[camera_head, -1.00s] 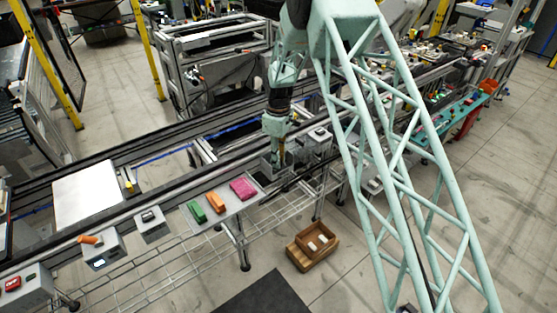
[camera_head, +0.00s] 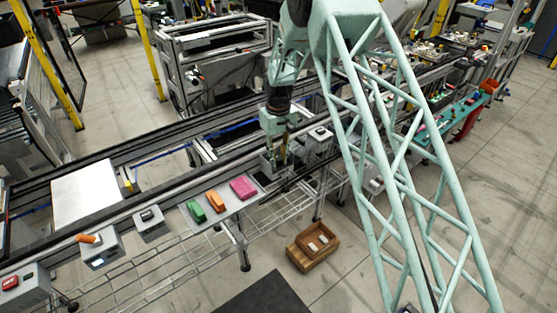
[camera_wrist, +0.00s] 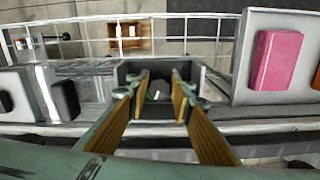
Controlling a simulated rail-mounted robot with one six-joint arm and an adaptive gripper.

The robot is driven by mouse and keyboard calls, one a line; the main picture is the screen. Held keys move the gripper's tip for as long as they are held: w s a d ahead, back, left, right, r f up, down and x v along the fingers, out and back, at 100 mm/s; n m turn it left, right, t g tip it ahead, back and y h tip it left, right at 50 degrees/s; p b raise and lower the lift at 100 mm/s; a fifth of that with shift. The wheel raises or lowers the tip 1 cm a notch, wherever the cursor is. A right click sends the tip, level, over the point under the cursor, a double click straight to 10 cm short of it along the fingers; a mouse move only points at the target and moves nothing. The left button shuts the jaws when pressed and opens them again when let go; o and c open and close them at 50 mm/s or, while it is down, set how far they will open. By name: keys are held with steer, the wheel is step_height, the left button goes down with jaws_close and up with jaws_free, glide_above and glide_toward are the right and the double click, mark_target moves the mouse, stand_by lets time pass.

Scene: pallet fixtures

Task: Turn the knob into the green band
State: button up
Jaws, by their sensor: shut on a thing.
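My gripper (camera_head: 276,156) points down at a grey housing (camera_head: 265,168) on the front edge of the rail bench. In the wrist view, the two yellow-brown fingers of my gripper (camera_wrist: 157,92) reach into the dark middle of this housing (camera_wrist: 128,68). They stand on either side of a small dark and grey piece, which looks like the knob (camera_wrist: 158,90). My gripper is shut on it. The fingers hide most of the knob.
A plate (camera_head: 238,206) with green, orange and pink blocks (camera_head: 243,187) lies left of the gripper. A grey box with a black switch (camera_head: 320,134) stands close on the right. Further left are more small boxes, one bearing an orange piece (camera_head: 89,239). A wooden crate (camera_head: 312,250) is below.

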mark_target(278, 159)
steer(key=shift+a+m, duration=0.1)
steer(key=shift+m, duration=2.1)
steer(key=o, duration=0.6)
steer(key=shift+r, duration=0.1)
step_height(278, 159, up, 12)
